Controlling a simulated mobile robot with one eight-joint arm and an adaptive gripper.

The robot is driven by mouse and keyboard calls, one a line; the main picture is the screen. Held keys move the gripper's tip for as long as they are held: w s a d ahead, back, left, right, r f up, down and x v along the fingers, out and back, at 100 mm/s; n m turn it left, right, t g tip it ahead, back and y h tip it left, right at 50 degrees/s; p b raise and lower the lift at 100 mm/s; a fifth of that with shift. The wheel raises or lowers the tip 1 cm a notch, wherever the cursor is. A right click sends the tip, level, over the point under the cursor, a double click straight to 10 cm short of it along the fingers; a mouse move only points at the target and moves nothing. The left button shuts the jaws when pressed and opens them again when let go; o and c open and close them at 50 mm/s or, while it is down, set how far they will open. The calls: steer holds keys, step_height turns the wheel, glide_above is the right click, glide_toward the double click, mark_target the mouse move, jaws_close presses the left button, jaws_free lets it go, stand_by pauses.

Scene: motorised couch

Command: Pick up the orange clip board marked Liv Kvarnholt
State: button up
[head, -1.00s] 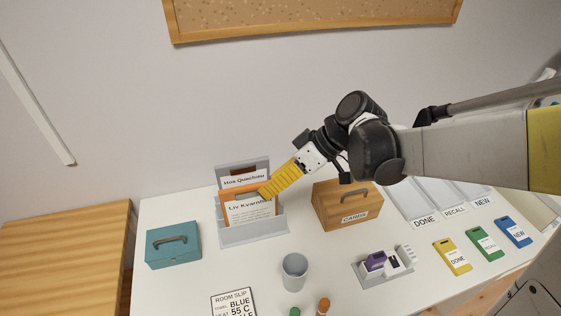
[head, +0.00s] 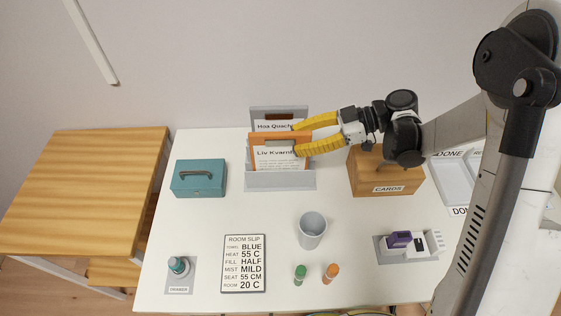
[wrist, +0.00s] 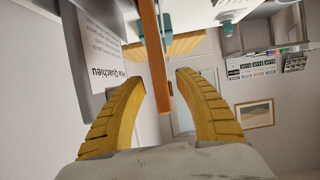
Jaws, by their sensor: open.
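The orange clip board (head: 257,140) with the Liv Kvarnholt sheet stands upright in a grey rack (head: 280,181) in the head view. A grey clip board (head: 262,113) with the Hoa sheet stands just behind it. My gripper (head: 296,139) comes in from the right at the orange board's upper right edge. Its two yellow fingers are spread. In the wrist view, the orange board (wrist: 153,50) shows edge-on between the open fingers (wrist: 156,78), with a visible gap to the right finger. The grey board's sheet (wrist: 95,45) lies left of the left finger.
A wooden CARDS box (head: 384,178) stands close right of the rack, below my arm. A teal box (head: 200,178) stands to its left. A grey cup (head: 312,230) and room slip (head: 244,263) are in front. The table between rack and cup is clear.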

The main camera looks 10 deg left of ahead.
mark_target(280, 148)
steer(key=b+x, duration=0.1)
steer(key=x, duration=0.1)
steer(key=b+x, duration=0.1)
steer(key=x, duration=0.2)
steer(key=shift+s+a+f, duration=0.15)
steer(key=shift+f, duration=0.2)
jaws_close()
